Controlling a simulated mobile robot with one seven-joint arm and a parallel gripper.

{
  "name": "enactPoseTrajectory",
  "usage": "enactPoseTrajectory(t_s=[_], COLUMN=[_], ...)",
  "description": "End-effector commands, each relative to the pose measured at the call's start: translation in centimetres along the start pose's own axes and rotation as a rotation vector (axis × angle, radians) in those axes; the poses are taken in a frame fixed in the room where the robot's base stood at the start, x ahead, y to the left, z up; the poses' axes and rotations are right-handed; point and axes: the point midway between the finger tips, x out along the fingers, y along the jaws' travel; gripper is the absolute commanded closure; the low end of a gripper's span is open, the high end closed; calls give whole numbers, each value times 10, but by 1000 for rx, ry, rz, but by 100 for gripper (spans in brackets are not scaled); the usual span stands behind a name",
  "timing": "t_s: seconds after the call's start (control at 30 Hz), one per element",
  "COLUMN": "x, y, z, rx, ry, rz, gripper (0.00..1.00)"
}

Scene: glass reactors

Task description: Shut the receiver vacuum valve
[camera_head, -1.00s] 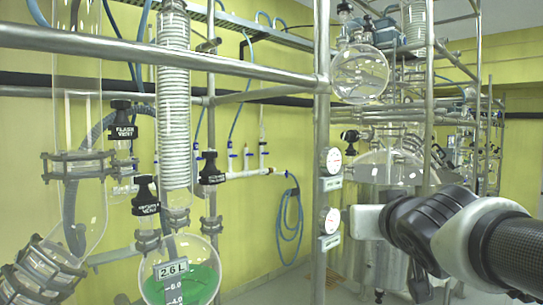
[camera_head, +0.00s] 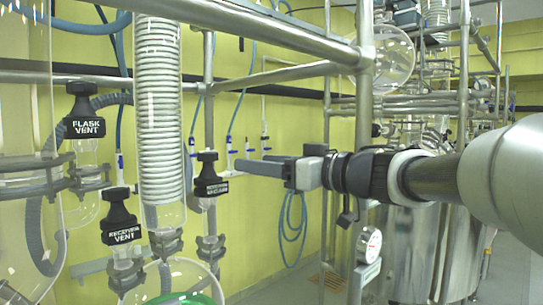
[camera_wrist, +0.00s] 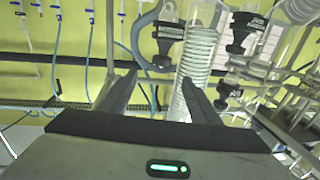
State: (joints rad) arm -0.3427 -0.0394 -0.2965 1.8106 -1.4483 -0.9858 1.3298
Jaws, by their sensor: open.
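The receiver vacuum valve (camera_head: 209,179) has a black handle with a white-lettered label, right of the coiled condenser (camera_head: 159,110) in the head view. My gripper (camera_head: 243,167) is just right of it, its grey fingers pointing left at about handle height. A small gap seems to remain; depth is hard to judge. In the wrist view my gripper (camera_wrist: 158,79) is open and empty. A black-handled valve (camera_wrist: 168,36), probably the same one, lies beyond and between the fingertips. Its label is unreadable there.
The flask vent valve (camera_head: 84,115) and receiver vent valve (camera_head: 121,219) stand left of the condenser. A steel rail (camera_head: 250,26) crosses above, and a steel post (camera_head: 362,130) stands near my arm. A steel vessel (camera_head: 425,250) is behind at right.

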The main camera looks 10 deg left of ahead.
Motion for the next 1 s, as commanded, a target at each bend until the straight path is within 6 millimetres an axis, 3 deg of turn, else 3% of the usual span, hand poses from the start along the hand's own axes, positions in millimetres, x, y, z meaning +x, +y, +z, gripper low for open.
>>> enactPoseTrajectory(t_s=[0.17,0.7,1.0], x=[25,140,169], y=[-2,-1,-1], z=[-1,-1,-1], rx=[0,-1,0], ry=[0,-1,1], rz=[-4,-2,0], gripper=[43,43,43])
